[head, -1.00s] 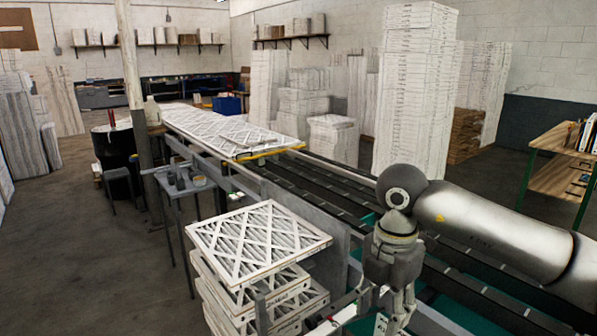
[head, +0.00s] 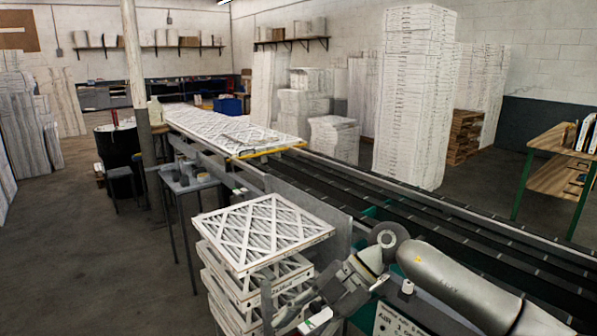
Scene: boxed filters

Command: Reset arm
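My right arm comes in from the right edge, low in the head view. Its gripper (head: 296,310) points down and left, just in front of the right side of a stack of white-framed filters (head: 262,235). The fingers are small and overlap grey metal parts, so I cannot tell whether they are open or shut, or whether they touch the stack. No held object is clearly visible. My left gripper is not in view.
A dark roller conveyor (head: 375,205) runs from the back to the lower right, with more filters (head: 215,130) at its far end. A small table (head: 190,183) stands left of it. Tall filter stacks (head: 412,100) stand behind. The floor at left is mostly clear.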

